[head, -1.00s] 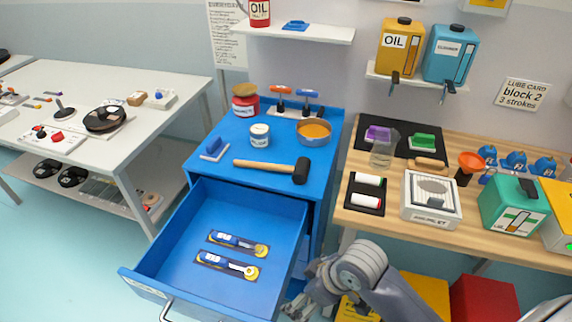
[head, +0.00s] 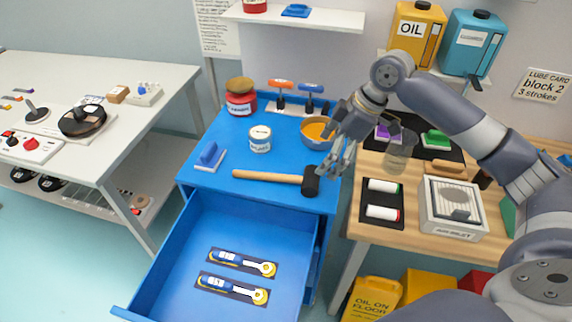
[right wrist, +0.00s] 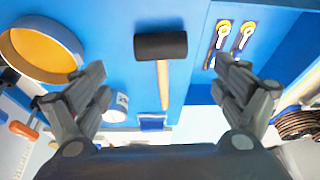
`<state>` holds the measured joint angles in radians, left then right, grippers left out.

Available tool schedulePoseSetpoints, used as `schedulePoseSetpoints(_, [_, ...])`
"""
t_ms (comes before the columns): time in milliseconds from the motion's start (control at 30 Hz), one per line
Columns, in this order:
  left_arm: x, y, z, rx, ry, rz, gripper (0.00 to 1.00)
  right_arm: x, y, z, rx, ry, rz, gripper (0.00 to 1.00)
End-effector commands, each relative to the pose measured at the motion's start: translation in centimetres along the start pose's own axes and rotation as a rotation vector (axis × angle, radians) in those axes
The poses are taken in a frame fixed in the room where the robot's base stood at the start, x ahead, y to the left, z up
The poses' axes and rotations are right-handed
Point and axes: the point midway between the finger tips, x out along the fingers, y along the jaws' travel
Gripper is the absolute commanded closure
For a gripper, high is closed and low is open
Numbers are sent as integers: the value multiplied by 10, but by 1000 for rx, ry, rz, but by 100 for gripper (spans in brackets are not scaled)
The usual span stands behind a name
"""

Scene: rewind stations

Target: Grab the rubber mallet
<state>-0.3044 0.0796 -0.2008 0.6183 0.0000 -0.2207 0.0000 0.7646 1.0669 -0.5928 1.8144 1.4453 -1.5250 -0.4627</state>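The rubber mallet (head: 275,177) lies on the blue cabinet top, its black head at the right end and its wooden handle pointing left. In the right wrist view the black mallet head (right wrist: 160,46) lies between and beyond my fingers, with the handle running down the picture. My right gripper (head: 338,168) is open and empty, above the cabinet top close to the mallet head. It also shows with its fingers wide apart in the right wrist view (right wrist: 160,80). My left gripper is not in view.
An orange-filled bowl (head: 317,132), a white labelled can (head: 260,140) and a blue-handled tool (head: 209,155) stand around the mallet. The open drawer (head: 180,262) below holds two blue-and-yellow tools. A wooden bench (head: 410,226) stands to the right.

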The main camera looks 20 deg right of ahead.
Motion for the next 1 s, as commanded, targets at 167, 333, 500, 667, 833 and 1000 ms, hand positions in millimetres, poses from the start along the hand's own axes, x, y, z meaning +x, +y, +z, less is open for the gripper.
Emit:
schedulePoseSetpoints(167, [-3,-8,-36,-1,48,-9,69,21,0,0,2,1,-8,10])
schedulePoseSetpoints(333, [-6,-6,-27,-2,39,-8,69,45,0,-1,1,2,-4,10])
schedulePoseSetpoints(500, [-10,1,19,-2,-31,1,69,56,0,-1,1,2,-3,10])
schedulePoseSetpoints(667, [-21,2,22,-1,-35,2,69,78,-2,-4,2,1,-6,10])
schedulePoseSetpoints(833, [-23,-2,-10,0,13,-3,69,100,-2,-4,2,2,-3,10])
schedulePoseSetpoints(1000, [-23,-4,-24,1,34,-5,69,105,-1,-3,0,2,-1,10])
